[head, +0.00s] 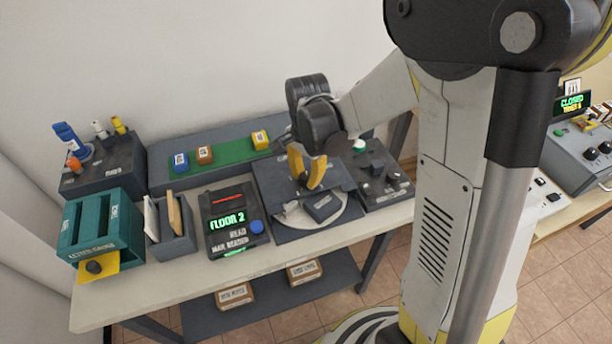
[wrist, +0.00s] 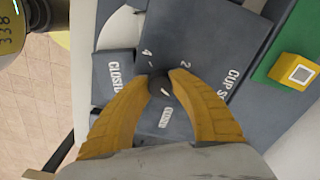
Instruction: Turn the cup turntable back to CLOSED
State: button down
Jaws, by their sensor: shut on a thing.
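The cup turntable (head: 293,216) is a pale disc in a dark grey housing on the table, partly covered by dark plates. In the wrist view, a dark round knob (wrist: 160,83) sits among the markings 4, 2 and CLOSED. A small white mark shows on the knob's lower edge, on the side of a small boxed label. Another CLOSED label (wrist: 113,75) is to the left. My gripper (head: 306,182) has yellow fingers and reaches down over the turntable. In the wrist view my gripper (wrist: 160,80) is shut on the knob, one finger on each side.
Left of the turntable stands a black reader (head: 232,222) showing FLOOR 2. Behind it, small blocks sit on a green strip (head: 222,153). A dark control box (head: 385,180) stands close on the right. A far-right display (head: 572,102) reads CLOSED.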

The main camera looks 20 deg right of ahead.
aim_at(306, 176)
jog(key=shift+m, duration=1.9)
jog(key=c, duration=1.1)
grip_release()
notch_tip(306, 176, up, 12)
jog(key=shift+s, duration=0.15)
